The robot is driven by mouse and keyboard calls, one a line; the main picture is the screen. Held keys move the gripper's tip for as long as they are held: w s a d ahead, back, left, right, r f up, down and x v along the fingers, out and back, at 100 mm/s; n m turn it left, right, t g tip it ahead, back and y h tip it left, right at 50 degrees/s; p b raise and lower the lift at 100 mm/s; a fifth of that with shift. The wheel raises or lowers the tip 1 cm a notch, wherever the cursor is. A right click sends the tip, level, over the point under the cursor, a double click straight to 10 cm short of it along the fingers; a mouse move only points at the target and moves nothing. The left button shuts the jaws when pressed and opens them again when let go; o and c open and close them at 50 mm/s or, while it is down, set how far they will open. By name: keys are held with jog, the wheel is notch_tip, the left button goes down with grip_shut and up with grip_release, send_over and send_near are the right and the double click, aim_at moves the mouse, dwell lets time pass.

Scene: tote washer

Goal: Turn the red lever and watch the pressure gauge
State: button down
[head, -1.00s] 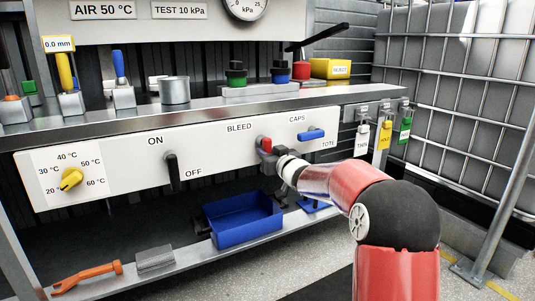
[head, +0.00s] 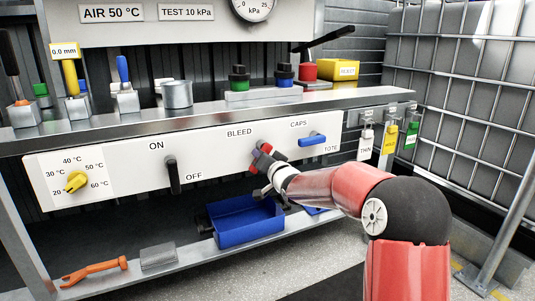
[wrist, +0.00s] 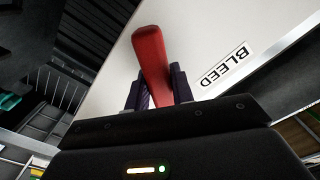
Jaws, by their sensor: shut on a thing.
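The red lever (head: 266,147) is on the white front panel, just right of the BLEED label. My gripper (head: 262,162) is at the lever and partly hides it. In the wrist view the red lever (wrist: 151,55) stands between the two dark fingers of my gripper (wrist: 158,92), which are shut on it. Its free end sticks out beyond the fingers, tilted. The pressure gauge (head: 254,9), marked kPa, is at the top edge of the head view. Its upper part is cut off and I cannot read its needle.
Left of the lever are a black ON/OFF handle (head: 172,175) and a yellow temperature knob (head: 76,182). A blue CAPS/TOTE handle (head: 312,140) is close on the right. A blue bin (head: 245,232) stands on the shelf below. A caged tank (head: 460,90) is at right.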

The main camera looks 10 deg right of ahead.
jog(key=m, duration=0.2)
jog(key=m+p, duration=0.1)
jog(key=r+m+p, duration=0.1)
jog(key=m, duration=0.1)
jog(key=shift+s+a+r+m, duration=0.1)
jog(key=shift+a+m, duration=0.2)
jog(key=shift+a, duration=0.05)
jog(key=m+p, duration=0.1)
jog(key=m, duration=0.1)
jog(key=r+m, duration=0.1)
jog(key=m, duration=0.1)
jog(key=shift+a+m+p, duration=0.15)
jog(key=shift+m+p, duration=0.2)
jog(key=shift+m, duration=0.05)
jog(key=c, duration=1.2)
grip_release()
jog(key=shift+s, duration=0.15)
jog(key=v, duration=0.7)
jog(key=shift+s, duration=0.3)
